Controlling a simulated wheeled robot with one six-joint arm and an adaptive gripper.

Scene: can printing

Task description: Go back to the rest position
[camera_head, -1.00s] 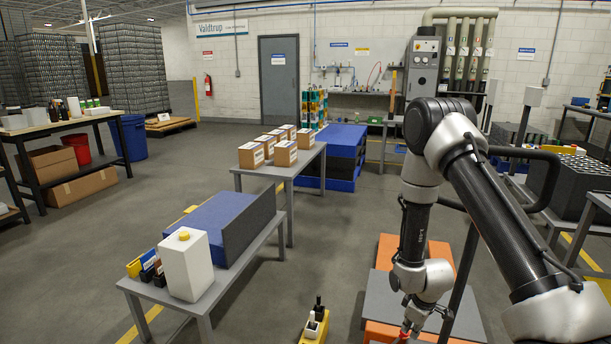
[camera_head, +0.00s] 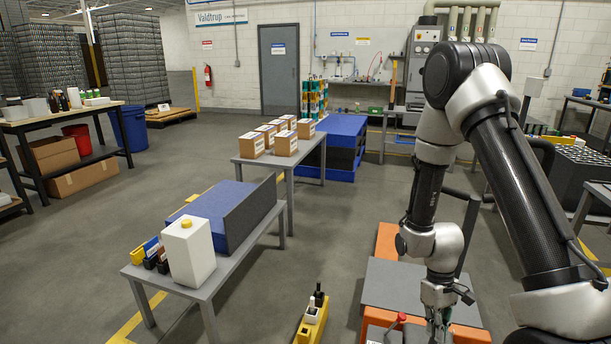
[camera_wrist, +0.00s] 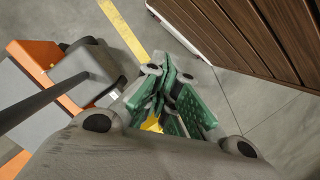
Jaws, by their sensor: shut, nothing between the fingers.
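My gripper (camera_head: 437,322) is at the bottom of the head view, low over the front of my orange and grey base, with its fingertips cut off by the frame edge. In the wrist view my gripper (camera_wrist: 160,98) shows green finger pads brought together, with nothing held between them. My arm is folded, with the upper link rising at the right and the forearm hanging down to the gripper.
A grey table (camera_head: 215,283) with a white jug (camera_head: 188,252) and blue bin (camera_head: 222,212) stands left of me. A yellow holder with small bottles (camera_head: 312,322) is at the bottom middle. Brown wooden slats (camera_wrist: 262,30) lie close right of the gripper. Open floor (camera_head: 335,220) lies ahead.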

